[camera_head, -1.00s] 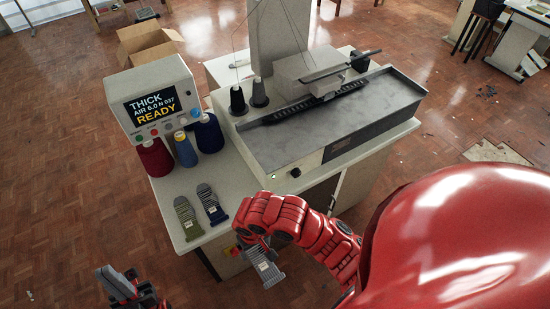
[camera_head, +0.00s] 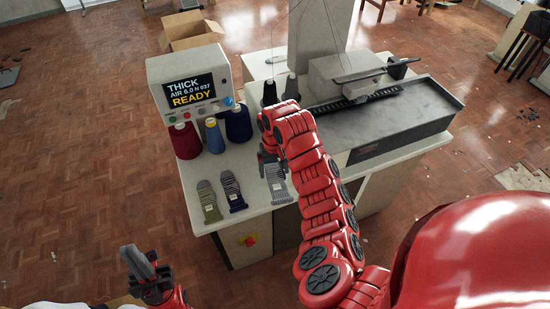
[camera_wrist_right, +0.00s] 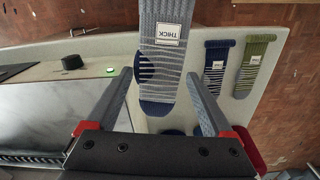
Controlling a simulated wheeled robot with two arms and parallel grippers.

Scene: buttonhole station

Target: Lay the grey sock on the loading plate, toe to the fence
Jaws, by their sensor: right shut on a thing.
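The grey sock (camera_head: 277,183) hangs from my right gripper (camera_head: 267,160) near the front edge of the white table. In the right wrist view the sock (camera_wrist_right: 163,50) shows a "THICK" label, stripes and a dark blue toe, between the fingers (camera_wrist_right: 158,78); the exact grip point is unclear. The machine's flat grey metal top (camera_head: 420,112) is to the right of this gripper, partly behind my arm; it also shows in the wrist view (camera_wrist_right: 50,115). Which edge is the fence is not clear. My left gripper (camera_head: 140,264) is low at the left, away from the table.
An olive sock (camera_head: 208,203) and a navy sock (camera_head: 233,192) lie on the table (camera_head: 265,222) left of my right gripper. Behind them stand red, blue and navy thread cones (camera_head: 215,136) and a display box (camera_head: 190,85) reading THICK, READY. Dark cones (camera_head: 270,92) stand by the machine.

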